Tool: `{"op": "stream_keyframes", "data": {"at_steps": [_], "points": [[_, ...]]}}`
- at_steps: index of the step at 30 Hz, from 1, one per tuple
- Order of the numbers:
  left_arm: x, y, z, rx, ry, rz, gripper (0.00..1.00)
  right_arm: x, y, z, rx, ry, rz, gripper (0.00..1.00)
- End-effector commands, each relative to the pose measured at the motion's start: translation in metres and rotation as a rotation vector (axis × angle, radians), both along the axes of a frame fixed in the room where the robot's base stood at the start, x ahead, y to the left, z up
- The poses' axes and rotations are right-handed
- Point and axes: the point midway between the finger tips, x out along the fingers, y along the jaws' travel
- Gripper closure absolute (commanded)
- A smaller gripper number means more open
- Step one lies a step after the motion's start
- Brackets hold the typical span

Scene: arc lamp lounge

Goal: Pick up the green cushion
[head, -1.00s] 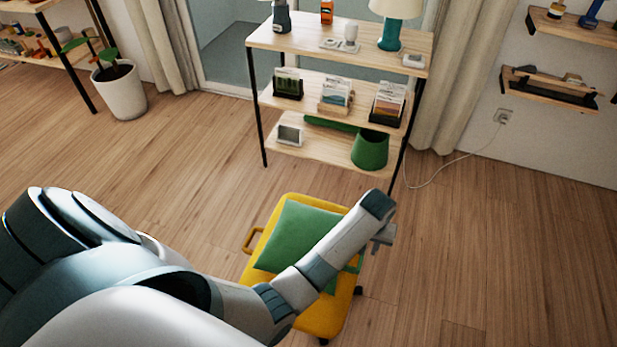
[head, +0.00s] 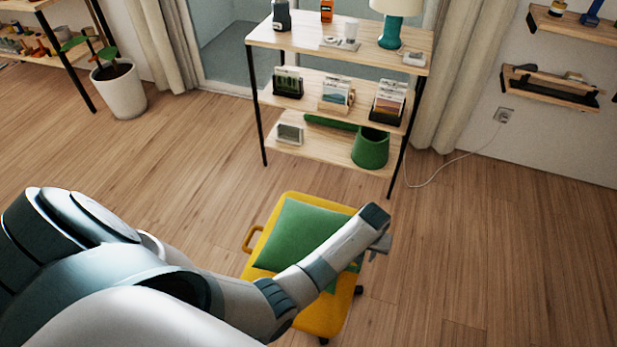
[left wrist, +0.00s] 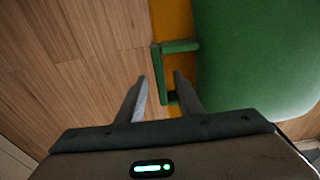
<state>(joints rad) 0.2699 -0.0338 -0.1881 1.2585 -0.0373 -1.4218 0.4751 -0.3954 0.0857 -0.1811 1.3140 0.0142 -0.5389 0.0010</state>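The green cushion (head: 300,235) lies on a yellow cart (head: 325,318), partly hidden by my left forearm in the head view. It also shows at the right of the left wrist view (left wrist: 255,60), where a green loop handle (left wrist: 181,46) sticks out from its side over the yellow edge (left wrist: 170,20). My left gripper (head: 379,245) is at the cart's right side. In the left wrist view its two fingers (left wrist: 159,77) are apart, with the loop's outer bar appearing between the tips. I cannot tell whether they touch it. My right gripper is out of view.
A wooden shelf unit (head: 300,40) stands behind the cart, with a green bin (head: 370,150) on its lowest shelf. A potted plant (head: 120,92) is at the left. A cable (head: 440,170) lies near the wall. The floor right of the cart is clear.

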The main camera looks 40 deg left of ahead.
Motion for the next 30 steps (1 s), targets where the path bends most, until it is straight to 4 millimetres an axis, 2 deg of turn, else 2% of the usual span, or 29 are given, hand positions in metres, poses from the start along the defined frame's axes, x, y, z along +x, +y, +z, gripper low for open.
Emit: {"op": "stream_keyframes", "data": {"at_steps": [6,10,21,26,27,30], "points": [[-0.001,0.0,-0.029,0.001,0.003,-0.001,0.67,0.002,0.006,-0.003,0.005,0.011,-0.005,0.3],[0.001,0.001,-0.04,0.001,0.001,-0.001,0.67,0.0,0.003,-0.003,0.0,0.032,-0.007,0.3],[0.001,0.001,-0.042,0.0,0.0,0.0,0.67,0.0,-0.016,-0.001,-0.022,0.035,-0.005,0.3],[0.001,0.001,-0.042,0.0,0.0,0.0,0.67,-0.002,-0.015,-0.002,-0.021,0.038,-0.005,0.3],[0.001,0.001,-0.042,0.0,0.0,0.0,0.72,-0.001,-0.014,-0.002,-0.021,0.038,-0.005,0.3],[0.001,0.001,-0.042,0.0,0.0,0.0,0.96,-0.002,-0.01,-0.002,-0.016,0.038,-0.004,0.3]]}}
